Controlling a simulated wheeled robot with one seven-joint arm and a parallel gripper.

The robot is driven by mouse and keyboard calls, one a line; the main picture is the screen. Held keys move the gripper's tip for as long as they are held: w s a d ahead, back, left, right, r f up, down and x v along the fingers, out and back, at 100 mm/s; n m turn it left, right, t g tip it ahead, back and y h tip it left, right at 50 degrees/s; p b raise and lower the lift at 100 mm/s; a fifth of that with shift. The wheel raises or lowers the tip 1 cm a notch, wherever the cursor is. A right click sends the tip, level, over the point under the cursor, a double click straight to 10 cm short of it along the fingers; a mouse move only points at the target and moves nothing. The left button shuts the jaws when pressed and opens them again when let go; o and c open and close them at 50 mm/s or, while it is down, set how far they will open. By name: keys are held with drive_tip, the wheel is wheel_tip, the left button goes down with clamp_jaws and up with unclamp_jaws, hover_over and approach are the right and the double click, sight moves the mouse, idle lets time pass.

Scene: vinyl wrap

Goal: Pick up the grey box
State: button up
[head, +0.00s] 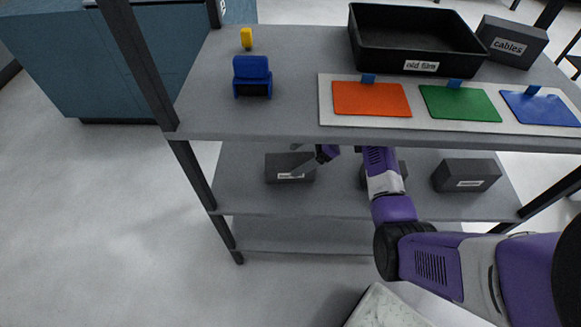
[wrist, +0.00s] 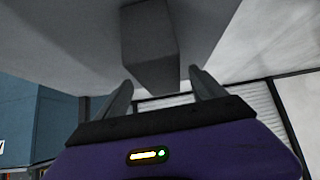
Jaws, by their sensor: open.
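Several dark grey boxes are in the head view, so which one is meant is unclear. The left grey box (head: 284,172) stands on the middle shelf with a white label on its front. A middle box (head: 366,178) is mostly hidden behind my arm, and a right box (head: 466,175) stands further along. My gripper (head: 308,160) is at the left box, overlapping its right part. In the wrist view, a grey box (wrist: 150,45) shows ahead between the two fingers of my open gripper (wrist: 161,77). No contact is visible.
The top shelf (head: 290,118) lies above my gripper. It holds a black tray (head: 405,64), a "cables" box (head: 490,38), a board with orange, green and blue sheets (head: 325,110), a blue item (head: 252,72) and a yellow item (head: 246,37). A dark post (head: 140,65) stands left.

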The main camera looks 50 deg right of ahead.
sight(290, 159)
drive_tip(key=x, duration=0.6)
drive_tip(key=shift+w+a+r+b, duration=0.15)
drive_tip(key=shift+r+b, duration=0.15)
drive_tip(key=c, duration=1.6)
drive_tip(key=shift+r, duration=0.1)
clamp_jaws()
drive_tip(key=shift+r, duration=0.1)
